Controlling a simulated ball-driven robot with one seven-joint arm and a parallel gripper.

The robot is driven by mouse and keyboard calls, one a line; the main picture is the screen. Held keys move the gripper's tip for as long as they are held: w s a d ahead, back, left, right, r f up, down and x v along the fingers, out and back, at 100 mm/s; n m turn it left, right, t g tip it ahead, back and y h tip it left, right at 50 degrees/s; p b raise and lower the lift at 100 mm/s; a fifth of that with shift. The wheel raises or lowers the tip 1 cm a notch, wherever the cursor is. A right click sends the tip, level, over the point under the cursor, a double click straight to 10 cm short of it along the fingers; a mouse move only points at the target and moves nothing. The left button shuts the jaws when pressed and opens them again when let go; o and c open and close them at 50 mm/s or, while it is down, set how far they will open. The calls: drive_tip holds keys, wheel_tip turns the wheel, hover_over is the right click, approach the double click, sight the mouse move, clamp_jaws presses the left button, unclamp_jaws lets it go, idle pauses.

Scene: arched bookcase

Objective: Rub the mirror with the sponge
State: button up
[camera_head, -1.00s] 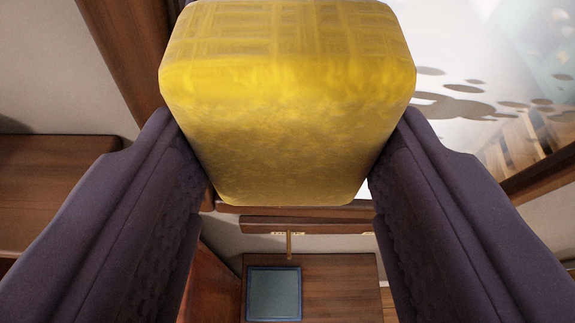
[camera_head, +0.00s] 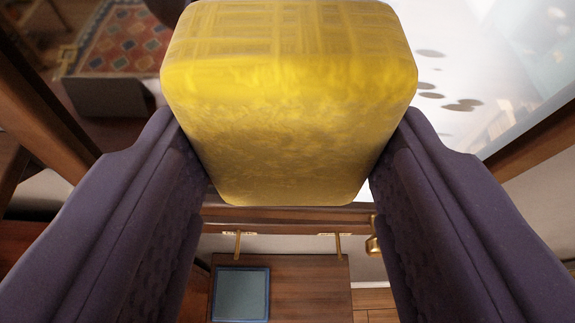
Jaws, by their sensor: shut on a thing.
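My gripper (camera_head: 290,160) is shut on a yellow sponge (camera_head: 288,90), with one purple finger on each side of it. The mirror (camera_head: 520,75) shows at the upper right, behind the sponge, as a pale reflective pane in a brown wooden frame. Several dark spots (camera_head: 461,105) are on the pane, right of the sponge. The sponge hides much of the pane, and I cannot tell whether it touches the glass.
Below the sponge are a wooden surface with gold brackets (camera_head: 238,245) and a blue-framed square (camera_head: 241,294). A gold knob (camera_head: 373,240) is by the right finger. A patterned rug (camera_head: 120,38) and a dark object (camera_head: 108,96) show at upper left.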

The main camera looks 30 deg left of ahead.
drive_tip(key=shift+w+d+f+p, duration=0.1)
drive_tip(key=shift+w+d+p, duration=0.3)
drive_tip(key=shift+w+d, duration=0.45)
drive_tip(key=shift+w+d+p, duration=0.35)
drive_tip(key=shift+w+d, duration=0.2)
drive_tip(key=shift+d, duration=0.45)
drive_tip(key=shift+w+d+f+p, duration=0.1)
drive_tip(key=shift+w+d+p, duration=0.3)
drive_tip(key=shift+w+d, duration=0.45)
drive_tip(key=shift+d+f, duration=0.1)
drive_tip(key=shift+d, duration=0.25)
drive_tip(key=shift+s+a+r+b, duration=0.1)
drive_tip(key=shift+s+a+b, duration=0.6)
drive_tip(key=shift+a, duration=0.25)
drive_tip(key=shift+s+a+r+b, duration=0.1)
drive_tip(key=shift+s+a+b, duration=0.55)
drive_tip(key=shift+a, duration=0.25)
drive_tip(key=shift+s+a+r+b, duration=0.1)
drive_tip(key=shift+s+a+b, duration=0.55)
drive_tip(key=shift+a, duration=0.3)
drive_tip(key=shift+s+a+r+b, duration=0.15)
drive_tip(key=shift+s+a+b, duration=0.9)
drive_tip(key=shift+a, duration=0.2)
drive_tip(key=shift+s+a+r+b, duration=0.15)
drive_tip(key=shift+s+a+b, duration=0.75)
drive_tip(key=shift+a+b, duration=0.3)
drive_tip(key=shift+a, duration=0.1)
